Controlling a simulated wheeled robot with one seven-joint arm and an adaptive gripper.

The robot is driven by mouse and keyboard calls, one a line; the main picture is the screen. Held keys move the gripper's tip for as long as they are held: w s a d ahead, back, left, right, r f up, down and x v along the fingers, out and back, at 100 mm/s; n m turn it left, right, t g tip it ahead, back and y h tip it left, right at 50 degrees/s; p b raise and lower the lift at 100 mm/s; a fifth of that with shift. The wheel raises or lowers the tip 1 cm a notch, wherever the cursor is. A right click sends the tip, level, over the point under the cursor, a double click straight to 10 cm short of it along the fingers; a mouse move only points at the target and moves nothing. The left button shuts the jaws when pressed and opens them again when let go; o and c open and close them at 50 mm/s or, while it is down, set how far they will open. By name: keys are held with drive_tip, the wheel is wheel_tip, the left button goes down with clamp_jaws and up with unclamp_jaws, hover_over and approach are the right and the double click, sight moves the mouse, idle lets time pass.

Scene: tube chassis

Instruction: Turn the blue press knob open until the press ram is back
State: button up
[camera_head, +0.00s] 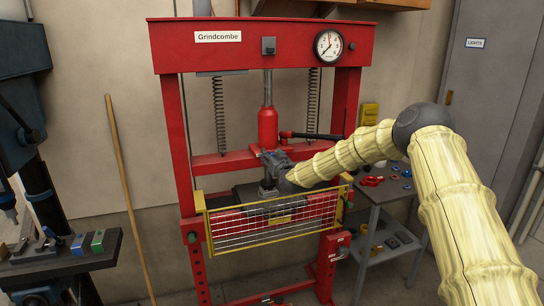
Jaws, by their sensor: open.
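The red press (163,130) stands against the wall, with a "Grindcombe" label and a round gauge (328,45) on its top beam. Its red jack (267,126) sits in the middle, with a grey shaft (267,88) rising to the beam. My gripper (267,157) is at the front of the press, just below the jack and over the lower bed. It looks open, but its fingers are small and dark. I cannot make out the blue knob; my gripper and arm cover the area under the jack. Whether my gripper touches anything there is unclear.
A yellow mesh guard (275,222) crosses the press front, below my gripper. A black-tipped red lever (310,136) sticks out right of the jack. A grey cart (372,235) with small parts stands at right, a bench (70,262) at left. A wooden pole (128,190) leans on the wall.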

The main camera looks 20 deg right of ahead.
drive_tip(key=c, duration=1.1)
drive_tip(key=shift+o, duration=0.2)
drive_tip(key=shift+f+n+b, duration=0.2)
drive_tip(key=shift+n+b, duration=0.3)
drive_tip(key=shift+b, duration=0.45)
drive_tip(key=shift+a+n+b, duration=0.1)
drive_tip(key=shift+n+b, duration=0.6)
drive_tip(key=shift+r+n+b, duration=0.1)
drive_tip(key=shift+n+b, duration=0.35)
drive_tip(key=shift+n, duration=0.05)
drive_tip(key=o, duration=1.1)
drive_tip(key=shift+r, duration=0.1)
drive_tip(key=shift+c, duration=0.2)
